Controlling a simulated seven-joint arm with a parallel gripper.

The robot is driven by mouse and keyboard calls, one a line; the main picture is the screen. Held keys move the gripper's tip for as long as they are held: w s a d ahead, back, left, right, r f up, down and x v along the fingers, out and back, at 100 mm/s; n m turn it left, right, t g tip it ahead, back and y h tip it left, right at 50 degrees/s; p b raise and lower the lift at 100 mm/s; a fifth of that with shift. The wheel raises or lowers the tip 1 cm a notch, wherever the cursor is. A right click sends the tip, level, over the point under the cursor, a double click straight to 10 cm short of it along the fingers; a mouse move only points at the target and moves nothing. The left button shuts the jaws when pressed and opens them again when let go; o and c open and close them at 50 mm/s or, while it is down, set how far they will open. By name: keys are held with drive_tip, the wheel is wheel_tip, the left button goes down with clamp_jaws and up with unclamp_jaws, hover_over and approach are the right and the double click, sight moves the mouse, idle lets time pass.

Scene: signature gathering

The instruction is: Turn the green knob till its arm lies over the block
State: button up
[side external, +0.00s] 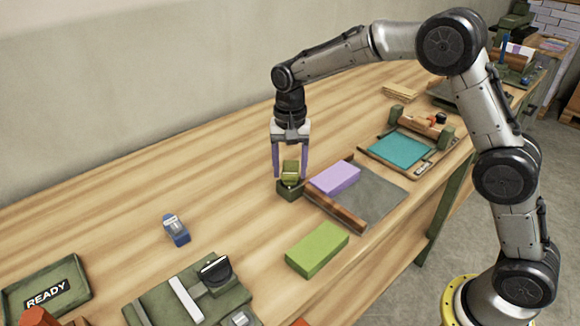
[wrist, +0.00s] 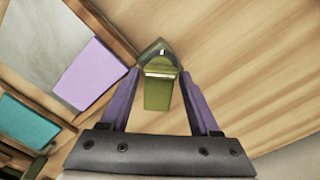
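The olive-green knob (side external: 291,171) stands on a dark green base (side external: 289,191) at the left corner of a grey board. It also shows in the wrist view (wrist: 158,93). My gripper (side external: 291,175) points down with its purple fingers on either side of the knob. In the wrist view my gripper (wrist: 160,74) shows a gap at both sides of the knob. A brown wooden arm (side external: 336,211) runs from near the base along the board's near-left edge.
The grey board (side external: 377,197) is bare right of the lilac block. A light green block (side external: 317,249) lies on the table in front. A teal-padded board (side external: 398,150) stands behind to the right. A blue dispenser (side external: 176,230), a stapler-like device (side external: 215,272) and a READY tray (side external: 48,288) are left.

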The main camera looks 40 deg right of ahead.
clamp_jaws()
drive_tip(key=shift+m, duration=0.3)
drive_tip(key=m, duration=0.4)
drive_tip(key=shift+s, duration=0.1)
drive_tip(key=m, duration=0.5)
drive_tip(key=shift+s, duration=0.1)
drive_tip(key=m, duration=0.4)
drive_tip(key=shift+s, duration=0.1)
drive_tip(key=shift+r+m, duration=0.1)
drive_tip(key=shift+m, duration=2)
